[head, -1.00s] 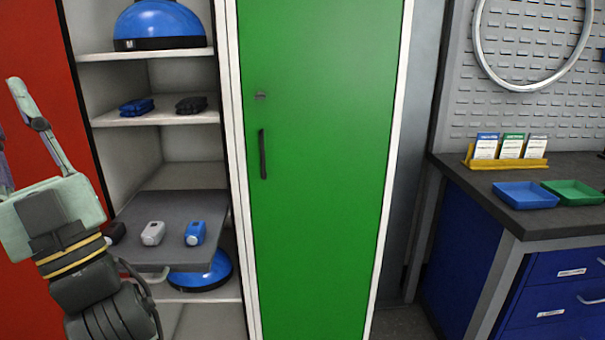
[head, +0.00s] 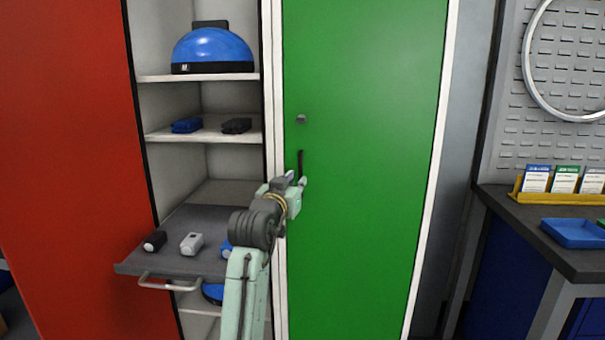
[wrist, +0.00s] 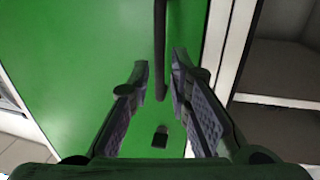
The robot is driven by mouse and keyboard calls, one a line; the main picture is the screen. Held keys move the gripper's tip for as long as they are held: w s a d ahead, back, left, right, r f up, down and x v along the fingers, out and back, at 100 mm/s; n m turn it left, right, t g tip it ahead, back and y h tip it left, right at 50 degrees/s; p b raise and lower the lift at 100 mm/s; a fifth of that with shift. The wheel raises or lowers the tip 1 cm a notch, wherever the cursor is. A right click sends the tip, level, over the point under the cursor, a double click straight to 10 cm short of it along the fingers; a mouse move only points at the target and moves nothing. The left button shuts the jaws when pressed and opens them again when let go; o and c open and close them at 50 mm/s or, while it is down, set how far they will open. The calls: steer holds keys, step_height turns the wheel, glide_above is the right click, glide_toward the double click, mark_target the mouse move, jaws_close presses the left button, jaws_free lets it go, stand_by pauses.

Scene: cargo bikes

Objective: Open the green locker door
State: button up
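The green locker door (head: 365,220) stands closed in its white frame. Its dark vertical handle (head: 300,162) is near the left edge, under a small lock (head: 300,119). My gripper (head: 297,180) is at the handle's lower part and hides some of it. In the wrist view my gripper (wrist: 160,66) is open, with one finger on each side of the handle (wrist: 160,25). A gap shows between the fingers and the handle. The lock also shows in the wrist view (wrist: 160,138), beyond the handle's end.
Left of the door are open shelves with a pulled-out grey tray (head: 190,262) close beside my arm. A red door (head: 70,150) is further left. A workbench (head: 545,235) with a blue tray (head: 572,233) stands at the right.

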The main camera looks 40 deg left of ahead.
mark_target(300, 177)
steer(key=shift+p+x, duration=0.45)
steer(key=shift+x, duration=1.85)
jaws_close()
